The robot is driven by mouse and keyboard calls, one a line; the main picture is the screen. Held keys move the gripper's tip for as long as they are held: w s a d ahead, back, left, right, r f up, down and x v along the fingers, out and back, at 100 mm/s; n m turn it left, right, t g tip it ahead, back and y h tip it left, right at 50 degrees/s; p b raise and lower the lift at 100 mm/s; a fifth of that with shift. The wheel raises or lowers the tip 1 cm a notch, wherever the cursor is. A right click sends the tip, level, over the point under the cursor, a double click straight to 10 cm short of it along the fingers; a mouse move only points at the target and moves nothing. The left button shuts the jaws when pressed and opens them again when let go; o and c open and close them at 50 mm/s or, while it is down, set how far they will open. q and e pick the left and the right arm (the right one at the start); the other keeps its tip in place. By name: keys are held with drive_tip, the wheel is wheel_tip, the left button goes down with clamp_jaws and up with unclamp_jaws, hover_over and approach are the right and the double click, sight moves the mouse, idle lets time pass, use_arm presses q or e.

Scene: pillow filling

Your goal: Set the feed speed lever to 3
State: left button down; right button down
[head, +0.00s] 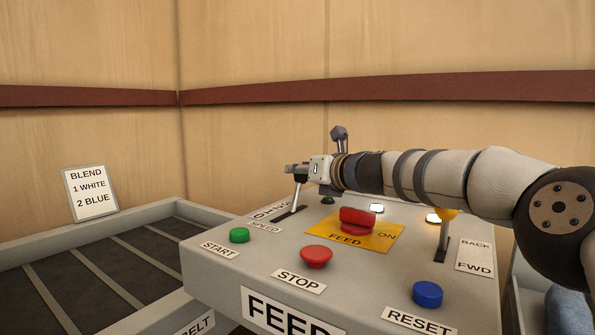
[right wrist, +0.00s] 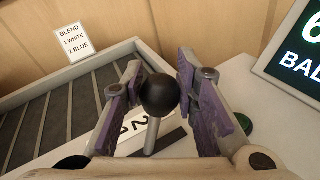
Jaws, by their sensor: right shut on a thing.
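The feed speed lever (head: 298,193) stands at the back left of the grey feed panel (head: 225,275). Its round black knob (right wrist: 159,95) sits between the fingers of my right gripper (right wrist: 160,82), which is shut on it. In the head view my right gripper (head: 293,170) comes in from the right at the lever's top and hides the knob. The white number scale (right wrist: 128,132) beside the slot shows a 2 near the lever's shaft; other digits are partly hidden, so the exact setting cannot be told. My left gripper is not in view.
The panel carries a green START button (head: 239,235), red STOP button (head: 316,256), red FEED switch (head: 357,220), blue RESET button (head: 428,294) and a yellow-topped BACK/FWD lever (head: 444,235). A belt tray (head: 110,240) lies left, with a blend card (head: 90,193). A lit display (right wrist: 295,55) stands right in the wrist view.

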drive_tip(key=shift+w+d+f, duration=0.15)
drive_tip(key=shift+w+f, duration=0.05)
drive_tip(key=shift+f, duration=0.4)
drive_tip(key=shift+w+d+f, duration=0.1)
drive_tip(key=shift+w+f, duration=0.1)
drive_tip(key=shift+f, duration=0.4)
drive_tip(key=c, duration=1.3)
unclamp_jaws()
drive_tip(key=shift+d, duration=0.15)
drive_tip(key=shift+r, duration=0.15)
drive_tip(key=shift+r, duration=0.1)
drive_tip(key=shift+s+d, duration=0.35)
drive_tip(key=shift+d, duration=0.1)
drive_tip(key=v, duration=1.1)
drive_tip(key=shift+s+a+r, duration=0.1)
drive_tip(key=shift+a+r, duration=0.05)
drive_tip(key=shift+r, duration=0.05)
drive_tip(key=shift+f, duration=0.1)
